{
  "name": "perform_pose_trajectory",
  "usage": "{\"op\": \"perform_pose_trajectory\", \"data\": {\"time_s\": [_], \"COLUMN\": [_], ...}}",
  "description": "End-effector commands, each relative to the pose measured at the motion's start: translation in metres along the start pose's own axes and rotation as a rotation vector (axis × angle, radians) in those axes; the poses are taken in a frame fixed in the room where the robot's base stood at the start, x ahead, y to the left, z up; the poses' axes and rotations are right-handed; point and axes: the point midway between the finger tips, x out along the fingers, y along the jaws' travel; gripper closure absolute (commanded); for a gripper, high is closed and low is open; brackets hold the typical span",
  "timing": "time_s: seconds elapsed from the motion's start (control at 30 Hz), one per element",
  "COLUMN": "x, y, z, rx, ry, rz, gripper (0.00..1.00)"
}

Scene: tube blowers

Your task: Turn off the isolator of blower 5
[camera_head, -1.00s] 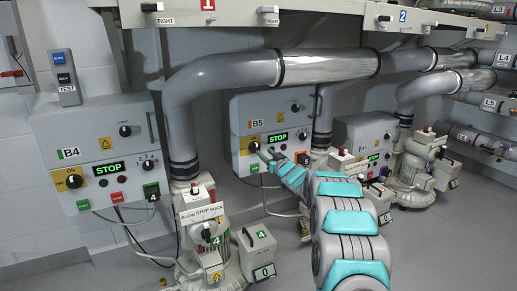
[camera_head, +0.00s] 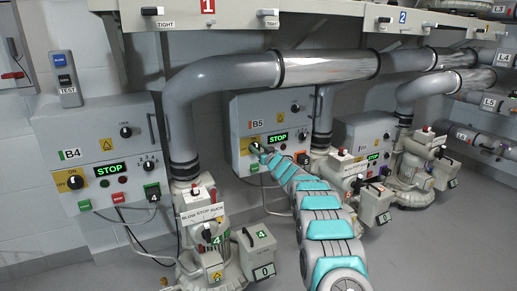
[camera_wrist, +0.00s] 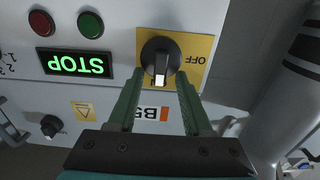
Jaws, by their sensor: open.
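The blower 5 control box, labelled B5 (camera_head: 240,112), hangs on the wall in the middle of the head view. Its isolator is a black rotary knob (camera_wrist: 158,55) on a yellow plate (camera_wrist: 203,46), seen upside down in the wrist view. The knob's white mark points to the plate's lower edge in that picture, away from the word OFF, where a partly hidden letter shows. My gripper (camera_wrist: 159,88) is open, with one green finger on each side of the knob's lower part. I cannot tell whether the fingers touch it. In the head view my gripper tip covers the isolator.
A green STOP display (camera_wrist: 76,64) and red and green buttons (camera_wrist: 90,25) sit beside the isolator. The B4 box (camera_head: 97,150) hangs to the left, with its own isolator. A large grey pipe (camera_head: 181,120) stands between the two boxes. Another blower stands to the right.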

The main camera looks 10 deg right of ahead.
Motion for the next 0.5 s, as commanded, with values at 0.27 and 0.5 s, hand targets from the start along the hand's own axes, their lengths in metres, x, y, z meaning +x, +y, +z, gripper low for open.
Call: {"op": "perform_pose_trajectory", "data": {"time_s": [0.27,0.5], "x": [-0.0001,-0.0001], "y": [0.0001,0.0002], "z": [-0.0001,-0.0003], "rx": [0.000,-0.001], "ry": [0.000,0.000], "rz": [0.000,0.000], "gripper": [0.60,0.87]}}
